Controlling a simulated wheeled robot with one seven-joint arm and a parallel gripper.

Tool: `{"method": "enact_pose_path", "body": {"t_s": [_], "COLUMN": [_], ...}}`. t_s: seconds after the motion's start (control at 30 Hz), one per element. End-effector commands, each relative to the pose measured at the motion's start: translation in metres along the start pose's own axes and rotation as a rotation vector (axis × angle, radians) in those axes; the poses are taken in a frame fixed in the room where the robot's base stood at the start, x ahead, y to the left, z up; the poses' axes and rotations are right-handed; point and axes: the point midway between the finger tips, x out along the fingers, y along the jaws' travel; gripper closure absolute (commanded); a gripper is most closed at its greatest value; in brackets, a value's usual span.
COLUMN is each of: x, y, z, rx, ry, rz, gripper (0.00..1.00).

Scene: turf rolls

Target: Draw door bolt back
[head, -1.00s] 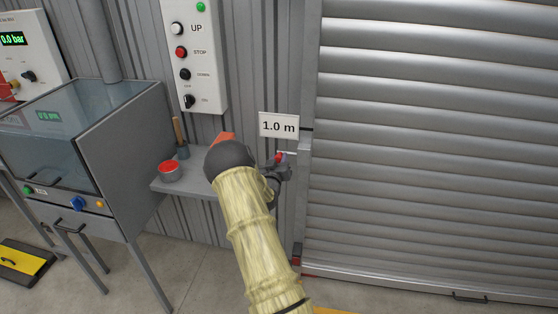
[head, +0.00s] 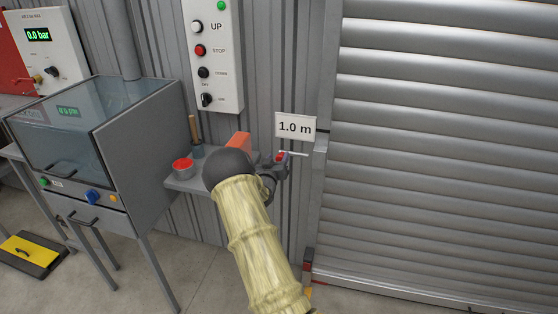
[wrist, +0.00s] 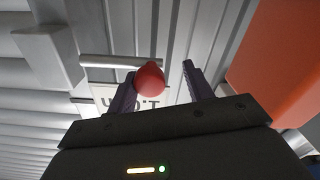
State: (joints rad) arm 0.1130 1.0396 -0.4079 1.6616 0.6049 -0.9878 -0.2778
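The door bolt is a thin pale rod (wrist: 118,62) with a red knob (wrist: 150,80) at its right end. In the head view the rod (head: 297,154) lies level just under the "1.0 m" sign, with the red knob (head: 282,156) at my gripper (head: 277,165). The rod's left tip in the wrist view appears clear of the grey bracket (wrist: 45,52) on the door side. In the wrist view my gripper (wrist: 160,80) has its fingers apart; the knob is by the inner side of the left finger, and I cannot tell whether they touch.
The ribbed roller door (head: 440,150) is down at the right. A grey shelf (head: 180,184) with a red-topped tin (head: 183,165) and an orange block (head: 238,143) is left of my gripper. A control box (head: 213,60) hangs above, and a glass-topped cabinet (head: 75,130) stands farther left.

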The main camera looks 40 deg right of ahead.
Motion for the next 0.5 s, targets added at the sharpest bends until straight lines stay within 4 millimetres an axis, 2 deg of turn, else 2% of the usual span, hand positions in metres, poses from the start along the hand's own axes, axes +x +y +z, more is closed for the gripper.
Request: {"method": "enact_pose_path", "body": {"t_s": [0.27, 0.5], "x": [0.0, -0.024], "y": [0.005, 0.004], "z": [0.002, 0.002], "rx": [-0.001, -0.002], "ry": [-0.003, -0.004], "rz": [0.008, 0.006], "gripper": [0.49, 0.49]}}
